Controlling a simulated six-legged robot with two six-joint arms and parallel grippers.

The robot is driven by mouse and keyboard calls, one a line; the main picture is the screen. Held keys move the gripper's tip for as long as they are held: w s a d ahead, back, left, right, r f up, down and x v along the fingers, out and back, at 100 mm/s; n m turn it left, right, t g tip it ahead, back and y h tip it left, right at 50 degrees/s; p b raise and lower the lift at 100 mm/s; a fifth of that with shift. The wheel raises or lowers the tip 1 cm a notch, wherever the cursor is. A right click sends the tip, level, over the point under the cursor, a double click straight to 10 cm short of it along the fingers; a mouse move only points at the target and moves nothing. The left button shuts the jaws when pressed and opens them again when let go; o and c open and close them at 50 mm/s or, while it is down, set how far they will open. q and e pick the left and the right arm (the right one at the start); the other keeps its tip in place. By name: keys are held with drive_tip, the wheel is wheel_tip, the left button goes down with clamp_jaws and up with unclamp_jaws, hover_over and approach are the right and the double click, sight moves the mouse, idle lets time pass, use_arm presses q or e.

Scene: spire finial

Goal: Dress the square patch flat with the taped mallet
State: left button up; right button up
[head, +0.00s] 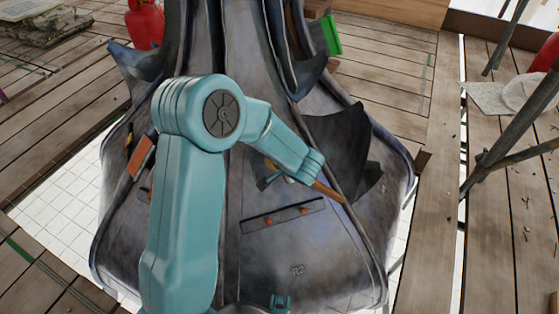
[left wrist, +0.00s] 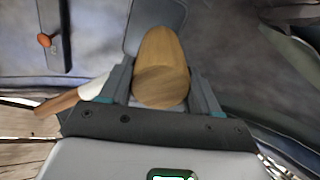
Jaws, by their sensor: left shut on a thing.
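The taped mallet shows in the left wrist view, with a rounded wooden head (left wrist: 161,68), white tape and a brown handle reaching left. In the head view its handle (head: 330,191) sticks out below my left wrist. My left gripper (left wrist: 161,88) is shut on the mallet, its fingers on either side of the wooden head. In the head view the gripper (head: 272,178) is partly hidden by my arm, over the grey lead skirt. A grey rounded-corner piece (left wrist: 152,14), possibly the square patch, lies beyond the mallet head; I cannot tell whether they touch.
A strip with reddish fixings (head: 285,215) lies below the gripper. Dark lifted lead flaps (head: 345,140) stand to its right. Scaffold poles (head: 505,150) rise at the right. Wooden decking (head: 45,105) surrounds the spire, with a red container (head: 145,22) at the back left.

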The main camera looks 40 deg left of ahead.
use_arm(q)
drive_tip(key=b+x, duration=0.4)
drive_tip(key=x, duration=0.1)
drive_tip(key=shift+d+f+b, duration=0.1)
drive_tip(key=shift+d+b, duration=0.05)
drive_tip(key=shift+b, duration=0.25)
drive_tip(key=shift+r+p, duration=0.3)
drive_tip(key=shift+c, duration=0.6)
drive_tip(key=shift+v, duration=2.2)
